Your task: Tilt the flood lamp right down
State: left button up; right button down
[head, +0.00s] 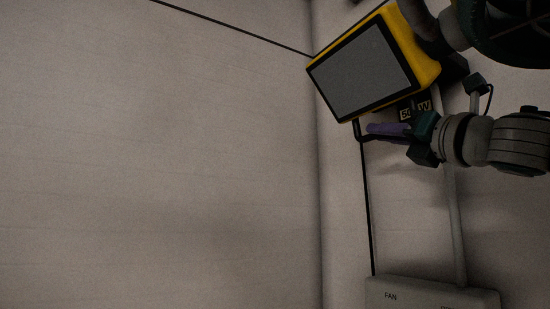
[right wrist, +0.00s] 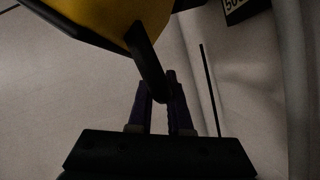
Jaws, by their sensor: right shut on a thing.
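The flood lamp (head: 366,73) has a yellow housing and a grey front panel in a black frame. It is at the upper right of the head view, tilted. Its yellow housing (right wrist: 95,18) fills the top left of the right wrist view. My right gripper (head: 370,130), with purple fingers, is just below the lamp. In the right wrist view its fingers (right wrist: 163,100) close around the lower end of a black bar (right wrist: 149,62) that runs up to the lamp. My left gripper is not in view.
A pale box marked FAN (head: 430,295) is at the bottom right, with a grey pipe (head: 456,230) rising from it. A black cable (head: 368,210) runs down the wall.

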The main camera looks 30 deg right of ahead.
jog(key=shift+d, duration=0.3)
jog(key=c, duration=0.8)
grip_release()
jog(key=shift+c, duration=0.2)
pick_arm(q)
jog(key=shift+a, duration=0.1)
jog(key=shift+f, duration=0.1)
